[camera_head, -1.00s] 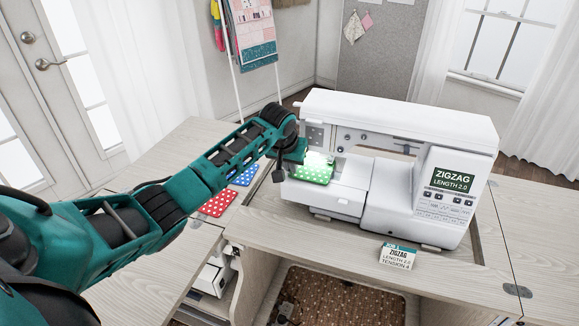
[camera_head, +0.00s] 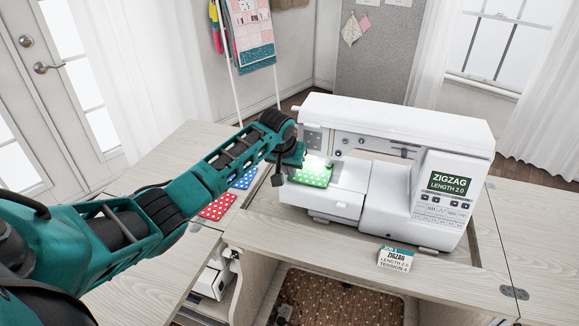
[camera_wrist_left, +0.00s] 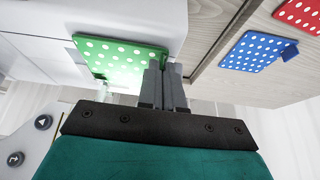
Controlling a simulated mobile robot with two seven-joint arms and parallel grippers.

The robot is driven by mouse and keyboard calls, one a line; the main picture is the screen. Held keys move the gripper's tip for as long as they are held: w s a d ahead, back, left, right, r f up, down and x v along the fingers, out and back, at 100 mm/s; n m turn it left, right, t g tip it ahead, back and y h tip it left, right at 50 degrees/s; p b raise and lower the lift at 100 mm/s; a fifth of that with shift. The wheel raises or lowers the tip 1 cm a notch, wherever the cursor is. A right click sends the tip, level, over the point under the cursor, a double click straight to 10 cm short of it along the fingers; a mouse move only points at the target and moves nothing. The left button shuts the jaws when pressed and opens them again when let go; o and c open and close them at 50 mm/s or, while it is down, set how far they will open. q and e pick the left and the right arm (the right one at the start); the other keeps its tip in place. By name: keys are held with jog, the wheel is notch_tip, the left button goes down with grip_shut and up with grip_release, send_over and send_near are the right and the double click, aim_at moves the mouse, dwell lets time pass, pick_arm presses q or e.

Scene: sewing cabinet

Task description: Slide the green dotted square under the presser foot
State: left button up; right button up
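The green dotted square (camera_head: 313,176) lies on the white bed of the sewing machine (camera_head: 395,120), below the machine's lit needle end. In the left wrist view the green square (camera_wrist_left: 118,58) has a brightly lit edge beside a small pale part that may be the presser foot; whether the foot is above the cloth is unclear. My left gripper (camera_head: 292,165) is at the left edge of the square. In the left wrist view its fingers (camera_wrist_left: 165,75) are close together at the square's edge and appear closed on it. My right gripper is not in view.
A blue dotted square (camera_head: 244,179) and a red dotted square (camera_head: 217,207) lie on the table left of the machine. The machine's screen (camera_head: 451,182) shows ZIGZAG, LENGTH 2.0. The front tabletop is mostly clear.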

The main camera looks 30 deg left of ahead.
pick_arm(q)
jog(key=o, duration=0.5)
jog(key=shift+o, duration=0.2)
jog(key=v, duration=1.3)
jog(key=shift+f, duration=0.1)
